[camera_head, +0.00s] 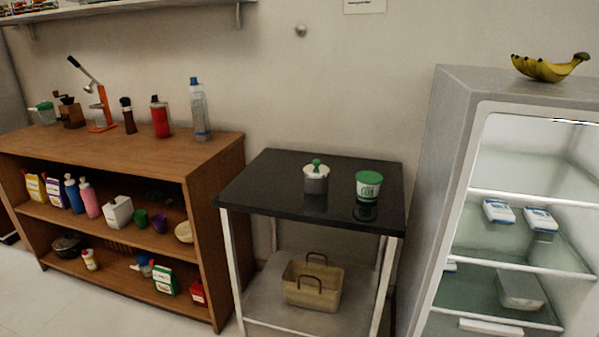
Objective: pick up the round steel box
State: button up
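My gripper is not in view, and nothing hides the grey container.
A tan basket (312,285) sits on the table's lower shelf. A wooden shelf unit (120,160) with bottles and tools stands at the left. An open-fronted fridge (452,120) with bananas (548,68) on top stands at the right.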

aim_at(316, 187)
jog(key=i+l, duration=0.15)
jog(key=i, duration=0.4)
jog(key=i+l, duration=0.15)
jog(key=i, duration=0.45)
jog(key=i+l+u, duration=0.1)
jog(key=i+l, duration=0.35)
